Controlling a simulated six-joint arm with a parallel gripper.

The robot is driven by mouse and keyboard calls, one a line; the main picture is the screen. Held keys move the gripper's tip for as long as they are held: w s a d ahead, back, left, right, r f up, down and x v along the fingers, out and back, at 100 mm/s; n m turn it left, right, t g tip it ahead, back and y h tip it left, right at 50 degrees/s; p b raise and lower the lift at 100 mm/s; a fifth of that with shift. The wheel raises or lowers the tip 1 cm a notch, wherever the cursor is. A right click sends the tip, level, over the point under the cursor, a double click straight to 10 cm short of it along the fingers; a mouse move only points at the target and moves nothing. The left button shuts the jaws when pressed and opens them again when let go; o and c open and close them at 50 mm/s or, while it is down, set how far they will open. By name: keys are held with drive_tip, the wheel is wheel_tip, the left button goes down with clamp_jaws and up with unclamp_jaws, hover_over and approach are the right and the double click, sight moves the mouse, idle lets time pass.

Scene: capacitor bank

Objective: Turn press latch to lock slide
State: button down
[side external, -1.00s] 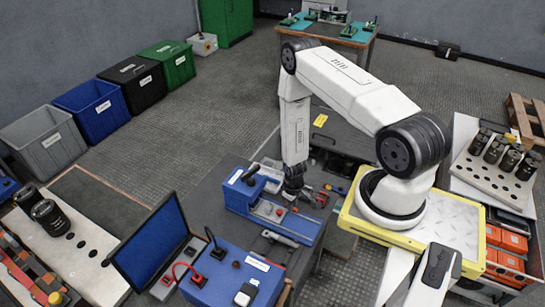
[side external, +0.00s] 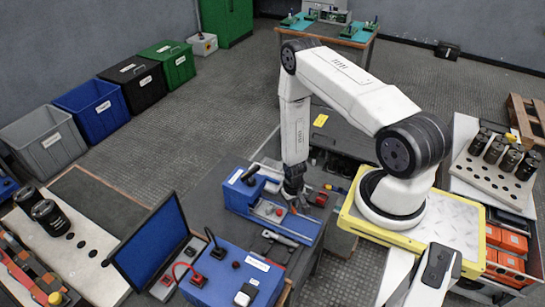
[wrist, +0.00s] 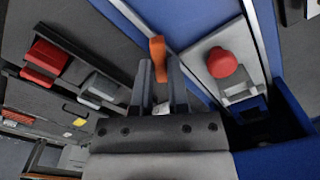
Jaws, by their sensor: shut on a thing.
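The blue press (side external: 240,194) stands on the dark bench, and its blue body also fills the upper part of the wrist view (wrist: 190,22). On it is a grey slide plate (wrist: 203,72) with a red knob (wrist: 222,63). An orange latch lever (wrist: 157,47) sits at the edge of the press, left of the slide. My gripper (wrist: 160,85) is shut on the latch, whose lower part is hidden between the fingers. In the side view my gripper (side external: 294,192) is low at the right side of the press.
A blue box (side external: 230,274) with cables and an open laptop (side external: 152,244) are in front of the press. A tool holder with a red-handled piece (wrist: 45,57) is left of the fingers in the wrist view. A grey tool (side external: 280,238) lies near the press.

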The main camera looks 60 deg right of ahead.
drive_tip(key=m, duration=0.5)
drive_tip(key=shift+m, duration=3.2)
drive_tip(key=c, duration=0.8)
unclamp_jaws()
drive_tip(key=shift+r, duration=0.1)
drive_tip(key=shift+r, duration=3.4)
